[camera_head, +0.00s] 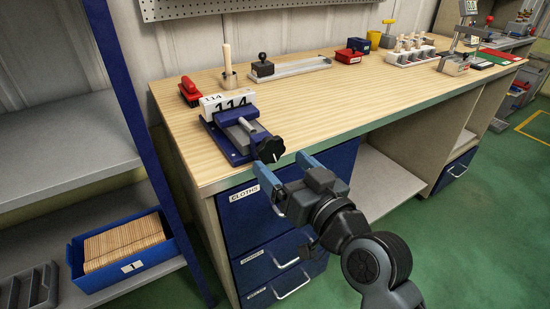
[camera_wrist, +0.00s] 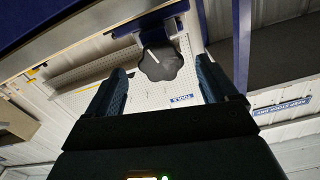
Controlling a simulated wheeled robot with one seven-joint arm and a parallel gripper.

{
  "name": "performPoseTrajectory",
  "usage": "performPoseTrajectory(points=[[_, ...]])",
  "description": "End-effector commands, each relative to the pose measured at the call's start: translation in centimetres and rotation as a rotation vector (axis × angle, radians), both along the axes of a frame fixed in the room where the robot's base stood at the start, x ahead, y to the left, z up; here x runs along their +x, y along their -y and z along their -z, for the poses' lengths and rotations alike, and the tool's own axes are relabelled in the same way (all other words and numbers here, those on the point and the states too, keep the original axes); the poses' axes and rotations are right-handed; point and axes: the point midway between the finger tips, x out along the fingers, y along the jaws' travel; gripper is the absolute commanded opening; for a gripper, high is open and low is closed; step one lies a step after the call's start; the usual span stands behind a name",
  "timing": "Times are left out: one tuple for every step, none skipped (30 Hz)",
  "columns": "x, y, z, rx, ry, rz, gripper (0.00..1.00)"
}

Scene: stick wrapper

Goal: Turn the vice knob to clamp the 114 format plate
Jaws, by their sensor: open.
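The blue vice (camera_head: 225,142) sits at the left front corner of the wooden bench. The white plate marked 114 (camera_head: 229,105) stands upright at the back of the vice; I cannot tell how firmly it is held. The black knob (camera_head: 271,149) sticks out at the vice's front, over the bench edge. My gripper (camera_head: 282,169) is open and empty, just in front of the bench edge and close to the knob. In the wrist view the knob (camera_wrist: 161,63) shows beyond and between the two spread fingers, apart from both.
The bench top (camera_head: 335,105) is clear to the right of the vice. A red-handled item (camera_head: 189,91), a stick in a holder (camera_head: 228,72) and a metal rail (camera_head: 301,67) stand behind. A blue shelf post (camera_head: 135,125) rises at left. Blue drawers (camera_head: 255,220) lie below.

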Motion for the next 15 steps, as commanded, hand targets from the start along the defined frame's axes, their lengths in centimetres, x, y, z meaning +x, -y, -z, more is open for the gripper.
performPoseTrajectory(points=[[-0.6, 0.4, 0.2, 0.0, -0.002, 0.001, 0.86], [-0.9, 0.6, 0.2, 0.0, -0.002, 0.001, 0.86], [-1.3, 0.9, 0.1, -0.001, -0.001, 0.001, 0.86], [-1.5, 1.0, 0.1, 0.0, 0.0, 0.001, 0.86], [-1.6, 1.1, 0.1, 0.0, 0.0, 0.001, 0.86], [-1.8, 1.3, 0.0, -0.001, 0.0, 0.001, 0.86], [-1.9, 1.3, 0.0, -0.001, 0.0, 0.001, 0.86], [-2.0, 1.4, 0.0, -0.001, 0.0, 0.001, 0.86], [-2.0, 1.4, 0.0, -0.001, 0.0, 0.001, 0.86], [-2.1, 1.4, 0.0, -0.001, 0.0, 0.001, 0.86], [-2.1, 1.4, 0.0, -0.001, 0.001, 0.0, 0.86], [-2.1, 1.4, 0.0, -0.001, 0.001, 0.0, 0.86], [-2.0, 1.4, 0.0, -0.001, 0.001, 0.0, 0.86], [-2.0, 1.4, 0.0, -0.001, 0.001, 0.0, 0.86], [-2.0, 1.4, 0.0, -0.001, 0.001, 0.0, 0.86]])
